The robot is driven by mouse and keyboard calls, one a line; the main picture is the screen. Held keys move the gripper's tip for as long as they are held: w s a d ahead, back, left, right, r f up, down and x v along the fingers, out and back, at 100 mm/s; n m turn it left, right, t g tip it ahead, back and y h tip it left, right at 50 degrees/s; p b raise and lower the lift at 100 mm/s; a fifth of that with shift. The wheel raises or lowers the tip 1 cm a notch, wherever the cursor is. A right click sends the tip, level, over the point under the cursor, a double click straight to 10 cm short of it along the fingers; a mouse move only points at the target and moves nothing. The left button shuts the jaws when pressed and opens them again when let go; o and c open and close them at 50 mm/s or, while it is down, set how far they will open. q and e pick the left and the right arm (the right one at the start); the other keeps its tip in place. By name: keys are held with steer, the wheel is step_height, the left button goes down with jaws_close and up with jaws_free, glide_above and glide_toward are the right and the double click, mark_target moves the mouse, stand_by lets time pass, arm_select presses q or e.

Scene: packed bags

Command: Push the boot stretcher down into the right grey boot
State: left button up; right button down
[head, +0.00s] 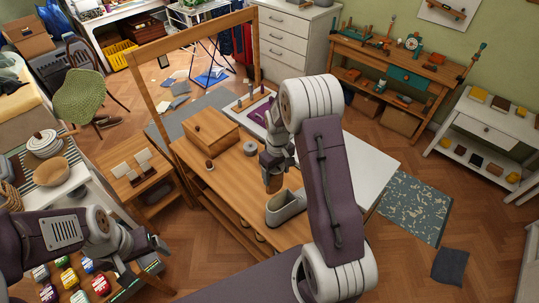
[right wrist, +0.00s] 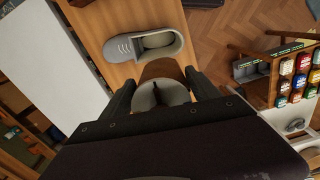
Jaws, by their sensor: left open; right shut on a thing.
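The grey boot (head: 286,207) lies on the wooden table; its opening shows in the right wrist view (right wrist: 124,48). My right gripper (head: 277,160) is above the table, beside and slightly behind this boot in the head view. It is shut on the brown boot stretcher (head: 272,183), which hangs below the fingers, apart from that boot in the right wrist view. Between the fingers (right wrist: 160,88) there, a rounded grey shape with a dark slit shows; I cannot tell whether it is a second boot. My left gripper (head: 150,262) is open and empty at the lower left.
A wooden box (head: 211,134) and a grey roll (head: 250,149) stand on the table (head: 222,186). A wooden frame rises at its left edge. A white surface (head: 365,165) adjoins on the right. Coloured tins (head: 70,278) sit near my left arm.

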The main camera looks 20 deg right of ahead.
arm_select(q)
steer(key=r+p, duration=0.2)
steer(key=r, duration=0.1)
steer(key=r+p, duration=0.1)
steer(key=r, duration=0.1)
steer(key=shift+d+r, duration=0.25)
steer(key=shift+d, duration=0.15)
arm_select(e)
steer(key=shift+m, duration=0.3)
steer(key=s+r, duration=0.1)
steer(key=s, duration=0.1)
steer(key=s+d+r, duration=0.1)
steer(key=s+r, duration=0.1)
steer(key=shift+r, duration=0.15)
arm_select(q)
steer(key=shift+f, duration=0.15)
step_height(320, 180, down, 5)
steer(key=b, duration=0.5)
arm_select(e)
step_height(320, 180, down, 6)
arm_select(q)
steer(key=shift+r, duration=0.2)
arm_select(e)
steer(key=shift+r, duration=0.1)
arm_select(q)
steer(key=shift+f, duration=0.1)
steer(key=shift+f+b, duration=1.05)
steer(key=shift+b, duration=0.05)
arm_select(e)
steer(key=shift+f, duration=1.6)
